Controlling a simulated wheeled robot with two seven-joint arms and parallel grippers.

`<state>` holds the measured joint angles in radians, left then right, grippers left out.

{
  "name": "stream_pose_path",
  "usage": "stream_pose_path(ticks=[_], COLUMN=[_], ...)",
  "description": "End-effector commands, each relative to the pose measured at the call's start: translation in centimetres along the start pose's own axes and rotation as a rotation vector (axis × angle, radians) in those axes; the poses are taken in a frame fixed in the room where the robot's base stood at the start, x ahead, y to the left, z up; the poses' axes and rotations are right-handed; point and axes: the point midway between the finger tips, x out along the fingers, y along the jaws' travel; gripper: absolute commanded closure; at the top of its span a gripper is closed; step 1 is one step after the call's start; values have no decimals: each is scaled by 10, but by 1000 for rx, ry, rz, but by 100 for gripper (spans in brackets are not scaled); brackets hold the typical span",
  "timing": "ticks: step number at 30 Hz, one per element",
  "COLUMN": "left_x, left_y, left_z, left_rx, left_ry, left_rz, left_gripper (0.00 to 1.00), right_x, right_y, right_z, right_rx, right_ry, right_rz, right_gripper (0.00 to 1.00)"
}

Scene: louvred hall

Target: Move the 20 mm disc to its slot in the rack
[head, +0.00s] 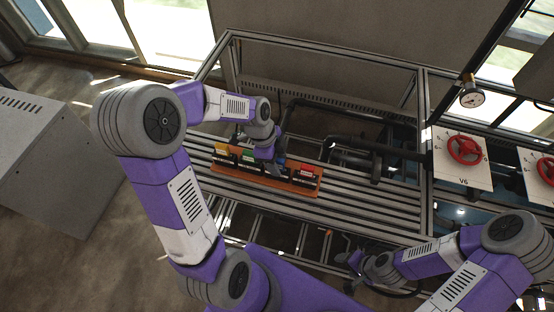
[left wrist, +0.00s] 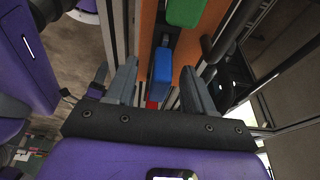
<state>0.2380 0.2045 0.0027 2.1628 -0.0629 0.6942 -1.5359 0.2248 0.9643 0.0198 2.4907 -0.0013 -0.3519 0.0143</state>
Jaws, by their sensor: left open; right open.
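The orange rack (head: 250,179) lies on the slatted metal bench. Along it stand a yellow piece (head: 221,148), a green piece (head: 247,155), a blue piece (head: 281,160) and a red piece (head: 306,170). I cannot tell which, if any, is the 20 mm disc. My left gripper (left wrist: 159,70) is open over the rack. In the left wrist view the blue piece (left wrist: 162,64) shows between its fingers, the green piece (left wrist: 187,11) beyond and a bit of the red piece (left wrist: 152,104) nearer the palm. My right gripper (head: 349,259) is open, low and right of the rack.
A metal frame surrounds the bench (head: 375,205), with dark pipes (head: 350,143) behind the rack. A panel with a red valve wheel (head: 464,150) and a gauge (head: 472,97) stand at the right. A grey cabinet (head: 55,160) is at the left. Bare slats lie right of the rack.

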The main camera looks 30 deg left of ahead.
Motion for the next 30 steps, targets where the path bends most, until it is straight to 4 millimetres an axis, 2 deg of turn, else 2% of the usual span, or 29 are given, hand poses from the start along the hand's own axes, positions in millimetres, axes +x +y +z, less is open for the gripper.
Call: stream_pose_path(ticks=[7,21,30], left_x=[-10,-66,-69], left_y=[0,0,0], left_z=[-2,-10,-10], left_rx=[0,-1,0], left_ry=[0,0,0], left_rz=[0,-1,1], left_gripper=[47,47,47], right_x=[-7,-44,-45], right_y=[-3,-17,-17], right_z=[0,2,2], right_rx=[0,0,0], right_ry=[0,0,0], right_rz=[0,0,0], right_gripper=[36,36,36])
